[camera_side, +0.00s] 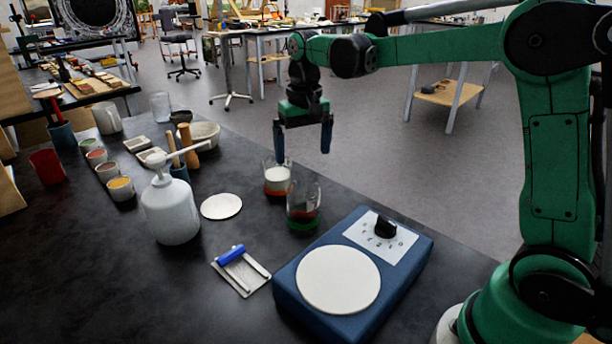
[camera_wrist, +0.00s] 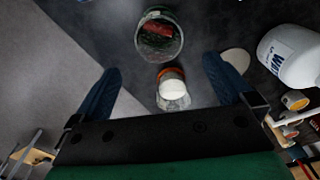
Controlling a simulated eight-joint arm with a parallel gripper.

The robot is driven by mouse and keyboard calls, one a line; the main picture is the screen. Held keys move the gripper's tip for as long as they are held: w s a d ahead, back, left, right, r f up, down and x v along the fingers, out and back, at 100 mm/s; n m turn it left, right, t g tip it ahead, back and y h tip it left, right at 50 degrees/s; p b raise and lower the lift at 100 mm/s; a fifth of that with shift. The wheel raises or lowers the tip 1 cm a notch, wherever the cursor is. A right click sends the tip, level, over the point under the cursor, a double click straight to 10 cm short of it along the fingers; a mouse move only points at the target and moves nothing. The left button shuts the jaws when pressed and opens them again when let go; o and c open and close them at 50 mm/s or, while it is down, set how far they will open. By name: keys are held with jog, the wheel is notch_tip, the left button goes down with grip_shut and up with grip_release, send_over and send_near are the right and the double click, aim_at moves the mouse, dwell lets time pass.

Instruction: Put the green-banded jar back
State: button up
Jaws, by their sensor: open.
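The green-banded jar (camera_side: 303,208) is a clear glass with dark red contents and a green band low down. It stands upright on the dark table, left of the blue device, and also shows at the top of the wrist view (camera_wrist: 160,38). An orange-banded jar (camera_side: 277,180) with white contents stands just behind it, and appears near the middle of the wrist view (camera_wrist: 171,86). My gripper (camera_side: 304,156) is open and empty, fingers pointing down, above and behind the jars. In the wrist view its two blue fingers (camera_wrist: 162,64) are wide apart, with the orange-banded jar between them.
A blue device with a white round plate (camera_side: 338,280) stands in front. Several small cups and a white bowl (camera_side: 205,134) stand farther left.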

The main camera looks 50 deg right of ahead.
jog(key=s+a+n+t, duration=0.2)
jog(key=s+t, duration=0.1)
jog(key=s, duration=0.3)
jog(key=s+a+f+n+t, duration=0.1)
jog(key=s+a+n+t, duration=0.1)
jog(key=s, duration=0.3)
jog(key=shift+s+a+t, duration=0.35)
jog(key=shift+a+t, duration=0.2)
jog(key=shift+t, duration=0.35)
jog(key=shift+f, duration=0.1)
